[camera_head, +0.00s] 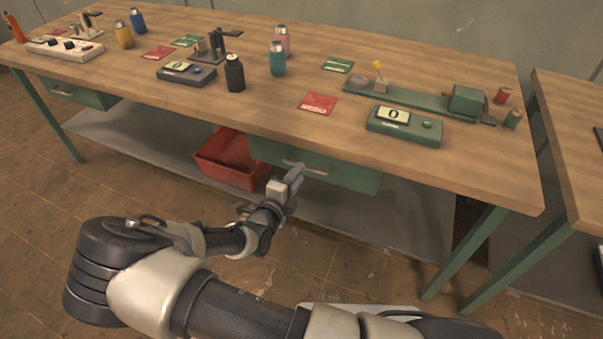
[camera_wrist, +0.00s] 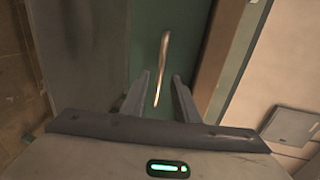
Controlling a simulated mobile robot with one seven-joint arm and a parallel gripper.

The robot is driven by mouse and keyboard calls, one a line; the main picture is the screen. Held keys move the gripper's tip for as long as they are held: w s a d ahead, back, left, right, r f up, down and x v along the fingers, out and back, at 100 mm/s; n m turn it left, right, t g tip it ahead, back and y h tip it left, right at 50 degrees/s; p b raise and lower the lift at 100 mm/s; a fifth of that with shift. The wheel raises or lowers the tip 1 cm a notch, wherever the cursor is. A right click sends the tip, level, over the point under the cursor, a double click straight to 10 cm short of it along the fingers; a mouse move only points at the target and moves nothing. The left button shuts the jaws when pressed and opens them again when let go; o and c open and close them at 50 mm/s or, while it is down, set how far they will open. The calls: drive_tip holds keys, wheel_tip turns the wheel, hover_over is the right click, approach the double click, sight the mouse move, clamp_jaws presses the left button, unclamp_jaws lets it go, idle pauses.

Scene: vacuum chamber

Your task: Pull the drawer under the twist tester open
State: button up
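The twist tester (camera_head: 425,102) is a long green bench device at the right of the wooden table, with a green readout box (camera_head: 403,127) in front. The green drawer (camera_head: 352,180) hangs under the tabletop below it and looks closed. Its pale bar handle (camera_head: 319,171) is partly covered by my gripper. My gripper (camera_head: 294,178) is at the drawer front, at the handle's left part. In the wrist view, my gripper (camera_wrist: 161,82) has its fingers apart, one on each side of the handle (camera_wrist: 164,60), with gaps to both. The drawer front (camera_wrist: 146,35) lies behind it.
A red crate (camera_head: 228,160) stands on the grey lower shelf, left of the drawer. Another green drawer (camera_head: 85,96) is at the table's far left. Bottles, cards and other devices stand on the tabletop (camera_head: 280,108). A green table leg (camera_head: 465,255) is at right.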

drive_tip(key=x, duration=0.3)
drive_tip(key=shift+w+d, duration=0.1)
drive_tip(key=shift+w, duration=0.05)
clamp_jaws()
